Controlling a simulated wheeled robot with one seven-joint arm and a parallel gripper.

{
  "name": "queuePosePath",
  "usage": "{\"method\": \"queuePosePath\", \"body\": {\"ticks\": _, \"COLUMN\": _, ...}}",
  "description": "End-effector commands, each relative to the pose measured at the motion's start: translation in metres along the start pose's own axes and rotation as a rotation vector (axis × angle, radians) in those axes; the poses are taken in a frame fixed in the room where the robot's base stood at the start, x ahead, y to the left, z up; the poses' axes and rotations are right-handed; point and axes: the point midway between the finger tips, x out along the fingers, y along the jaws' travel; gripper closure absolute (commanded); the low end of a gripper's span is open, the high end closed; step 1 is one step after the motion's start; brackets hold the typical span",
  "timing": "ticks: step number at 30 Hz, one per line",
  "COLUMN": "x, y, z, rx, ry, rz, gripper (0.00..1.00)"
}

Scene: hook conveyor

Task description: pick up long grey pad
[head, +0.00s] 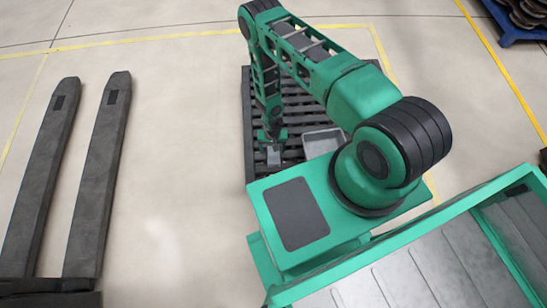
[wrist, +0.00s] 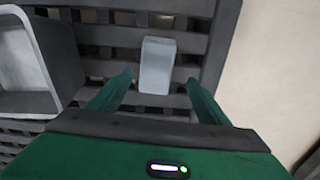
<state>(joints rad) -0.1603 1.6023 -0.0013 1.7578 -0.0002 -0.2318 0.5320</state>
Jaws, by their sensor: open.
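The long grey pad (wrist: 157,64) is a light grey block lying on a dark slatted pallet (wrist: 97,35). In the wrist view my gripper (wrist: 158,82) is open, with one green finger to either side of the pad's near end and a gap on both sides. The fingers are empty, and I cannot tell their height above the pad. In the head view my gripper (head: 271,136) is at the pallet's left part, and a small part of the pad (head: 273,156) shows just below it.
A grey open bin (wrist: 25,60) stands on the pallet left of the pad in the wrist view; in the head view the bin (head: 322,142) is to the right. Pale floor borders the pallet. Two dark forks (head: 98,170) lie far left.

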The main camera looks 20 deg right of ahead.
Motion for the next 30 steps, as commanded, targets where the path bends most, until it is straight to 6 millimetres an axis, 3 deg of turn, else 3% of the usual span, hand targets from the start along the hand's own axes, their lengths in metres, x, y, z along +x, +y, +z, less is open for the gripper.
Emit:
{"method": "queuePosePath", "body": {"ticks": 8, "x": 0.018, "y": 0.003, "z": 0.000, "rx": -0.001, "ry": -0.001, "rz": 0.002, "gripper": 0.30}}
{"method": "queuePosePath", "body": {"ticks": 18, "x": 0.058, "y": 0.007, "z": -0.004, "rx": -0.001, "ry": -0.001, "rz": 0.001, "gripper": 0.30}}
{"method": "queuePosePath", "body": {"ticks": 27, "x": 0.061, "y": 0.007, "z": -0.004, "rx": -0.001, "ry": 0.000, "rz": 0.001, "gripper": 0.30}}
{"method": "queuePosePath", "body": {"ticks": 30, "x": 0.061, "y": 0.007, "z": -0.004, "rx": -0.001, "ry": 0.000, "rz": 0.001, "gripper": 0.51}}
